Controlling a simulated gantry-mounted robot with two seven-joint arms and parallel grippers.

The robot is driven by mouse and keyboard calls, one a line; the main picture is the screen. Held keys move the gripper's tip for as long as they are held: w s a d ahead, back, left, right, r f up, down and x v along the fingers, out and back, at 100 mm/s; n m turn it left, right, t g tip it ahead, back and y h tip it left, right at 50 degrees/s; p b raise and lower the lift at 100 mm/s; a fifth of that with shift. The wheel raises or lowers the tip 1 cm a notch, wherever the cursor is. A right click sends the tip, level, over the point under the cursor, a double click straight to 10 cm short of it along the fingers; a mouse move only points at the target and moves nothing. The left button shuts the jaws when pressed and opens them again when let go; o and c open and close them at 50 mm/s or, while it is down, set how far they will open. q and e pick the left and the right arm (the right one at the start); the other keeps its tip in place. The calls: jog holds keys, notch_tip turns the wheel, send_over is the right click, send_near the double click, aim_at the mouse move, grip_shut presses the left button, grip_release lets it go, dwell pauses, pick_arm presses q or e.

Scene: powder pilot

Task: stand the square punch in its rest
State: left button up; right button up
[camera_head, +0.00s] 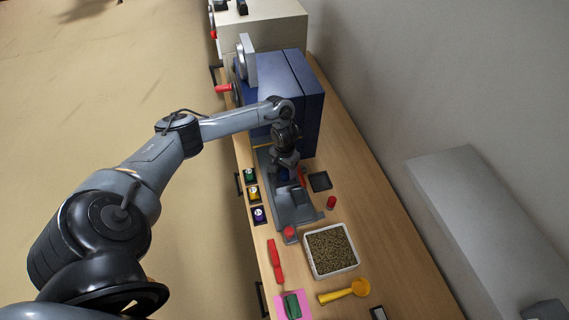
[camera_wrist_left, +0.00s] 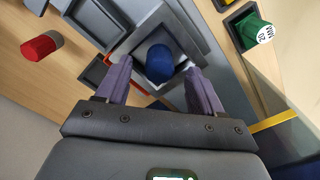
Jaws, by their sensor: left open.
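A blue round-topped piece (camera_wrist_left: 160,63), which looks like the square punch, stands between my left gripper's fingers. It is over a square grey recess, which shows as a diamond in the left wrist view. Its lower end is hidden, so I cannot tell how it is seated. My left gripper (camera_wrist_left: 160,85) is open around the blue piece, with gaps on both sides. In the head view the left gripper (camera_head: 286,170) is low over the grey press bed (camera_head: 292,208). A dark square tray (camera_head: 320,181), possibly the rest, lies just right of the bed. My right gripper is not in view.
A red cylinder (camera_head: 331,202) lies near the tray. Green (camera_head: 249,175), yellow and purple labelled pieces line the left edge. A pellet-filled white tray (camera_head: 353,268), a yellow scoop (camera_head: 345,292) and a red tool (camera_head: 275,261) are nearer. The blue machine (camera_head: 305,95) stands behind.

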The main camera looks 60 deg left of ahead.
aim_at(285, 172)
pick_arm(q)
jog(key=shift+f, duration=0.95)
jog(key=shift+c, duration=0.3)
grip_shut()
jog(key=c, duration=0.6)
grip_release()
grip_shut()
jog(key=shift+r, duration=0.1)
jog(key=shift+r+p, duration=3.5)
jog(key=shift+p, duration=0.9)
